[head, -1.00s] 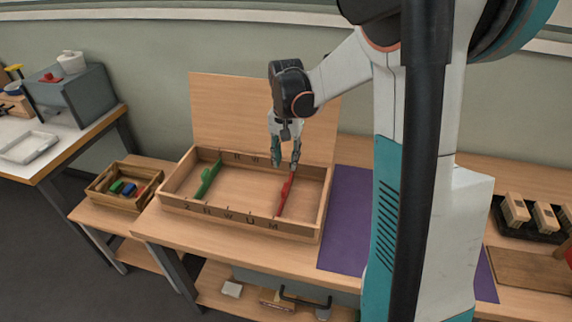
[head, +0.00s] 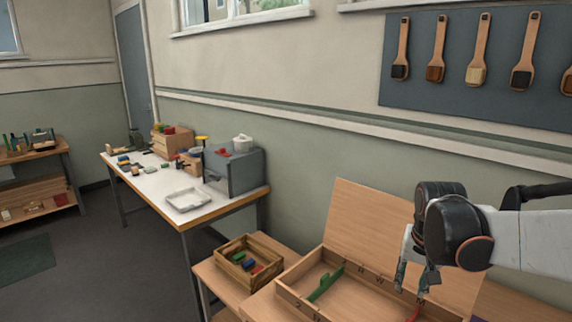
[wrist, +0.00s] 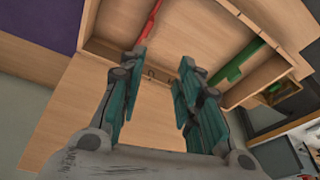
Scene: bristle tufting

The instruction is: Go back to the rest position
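My gripper (head: 412,276) hangs over the right part of an open wooden box (head: 290,276), low at the right of the head view. In the wrist view my gripper (wrist: 160,88) has its two teal fingers apart, with nothing between them. A red piece (wrist: 150,20) lies in the box beyond the fingertips, apart from them in the wrist view. In the head view it is partly hidden by the gripper and cut by the lower edge. A green piece (head: 326,283) lies in the left part of the box; it also shows in the wrist view (wrist: 238,64).
The box's raised lid (head: 365,222) stands behind my gripper. A small crate (head: 250,262) with coloured blocks stands left of the box. A white-topped table (head: 165,192) with a grey machine (head: 234,172) is further left. Brushes hang on a wall board (head: 455,100).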

